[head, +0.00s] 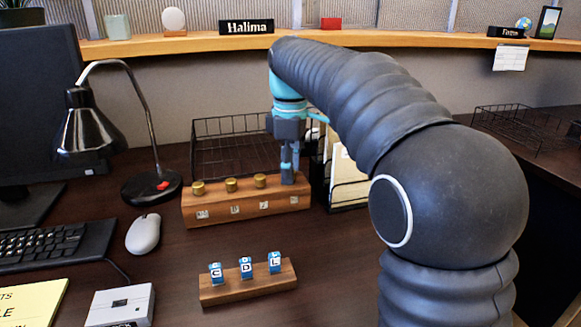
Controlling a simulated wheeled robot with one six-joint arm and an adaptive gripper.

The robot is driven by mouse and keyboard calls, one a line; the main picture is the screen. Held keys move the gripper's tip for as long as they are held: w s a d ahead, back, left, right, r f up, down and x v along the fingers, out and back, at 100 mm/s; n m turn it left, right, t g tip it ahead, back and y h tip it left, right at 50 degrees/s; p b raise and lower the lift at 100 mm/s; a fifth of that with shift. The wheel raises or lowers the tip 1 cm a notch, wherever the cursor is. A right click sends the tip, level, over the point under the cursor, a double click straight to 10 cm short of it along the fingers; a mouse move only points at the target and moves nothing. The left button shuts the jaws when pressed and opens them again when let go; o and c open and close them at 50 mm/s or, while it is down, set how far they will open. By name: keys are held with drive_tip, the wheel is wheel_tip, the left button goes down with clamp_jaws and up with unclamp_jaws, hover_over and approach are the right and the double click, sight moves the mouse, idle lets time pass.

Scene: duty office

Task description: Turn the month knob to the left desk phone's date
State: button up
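A long wooden block (248,207) stands on the desk with three brass knobs in view on its top: a left one (198,188), a middle one (231,185) and a right one (260,181). Small pale labels sit on its front face, too small to read, so I cannot tell which knob is the month knob. My gripper (289,176) points down at the block's right end, above the rightmost label. Its fingers look close together and hide whatever is between or under them. I see no clearly recognisable desk phone and no readable date.
A wire tray (235,150) stands behind the block, and a wire file rack (347,190) to its right. A black lamp (88,130) is left. A smaller wooden stand (248,288) with letter cubes is in front. A mouse (143,234), keyboard (50,245) and grey-white box (120,306) lie left.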

wheel_tip(320, 180, up, 12)
idle(0.9)
drive_tip(key=shift+s+d, duration=0.1)
